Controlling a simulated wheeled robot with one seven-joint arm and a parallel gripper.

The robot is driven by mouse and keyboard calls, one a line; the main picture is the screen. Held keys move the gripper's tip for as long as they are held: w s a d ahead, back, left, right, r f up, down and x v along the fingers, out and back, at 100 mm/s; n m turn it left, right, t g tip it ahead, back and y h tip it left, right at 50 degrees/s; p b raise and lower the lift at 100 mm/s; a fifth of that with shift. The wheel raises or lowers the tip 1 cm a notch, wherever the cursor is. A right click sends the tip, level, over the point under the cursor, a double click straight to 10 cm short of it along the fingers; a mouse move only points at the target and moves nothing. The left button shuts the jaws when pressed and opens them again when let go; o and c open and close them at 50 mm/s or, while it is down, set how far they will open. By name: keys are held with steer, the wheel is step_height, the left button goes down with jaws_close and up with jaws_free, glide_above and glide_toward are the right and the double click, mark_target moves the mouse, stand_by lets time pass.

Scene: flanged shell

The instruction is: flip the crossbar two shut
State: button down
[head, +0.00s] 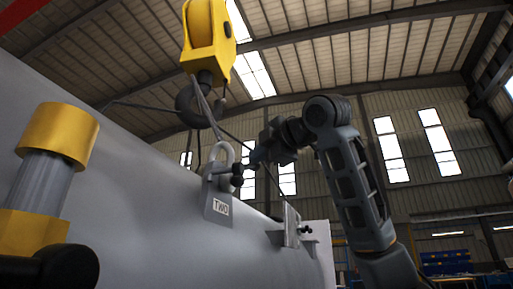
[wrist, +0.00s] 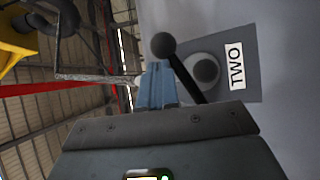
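The crossbar two is a dark bar with round black knobs on a grey plate labelled TWO. In the wrist view its ball knob (wrist: 163,45) is just beyond my fingertips, and its bar (wrist: 187,80) slants down behind them to the right. In the head view the plate (head: 217,208) carries a light loop, with the black knobs (head: 237,175) at its right side. My gripper (head: 254,157) is just right of the knobs. In the wrist view the blue fingers (wrist: 157,68) are together with nothing visible between them. Whether they touch the bar I cannot tell.
A yellow crane block (head: 208,40) with a dark hook (head: 190,105) and slings hangs above the plate. A second bracket (head: 290,238) with knobs is farther right on the large grey shell (head: 130,190). A yellow-capped post (head: 58,135) stands near left.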

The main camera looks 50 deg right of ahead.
steer(key=shift+w+d+f+m+g+y, duration=0.25)
steer(key=shift+d+f+m+g, duration=0.35)
steer(key=shift+m, duration=0.3)
steer(key=shift+d+f+m+g+y+p, duration=0.25)
steer(key=shift+f+m+g+y+p, duration=0.1)
steer(key=shift+f+m+g+p, duration=0.35)
steer(key=shift+f, duration=0.1)
steer(key=shift+w, duration=0.1)
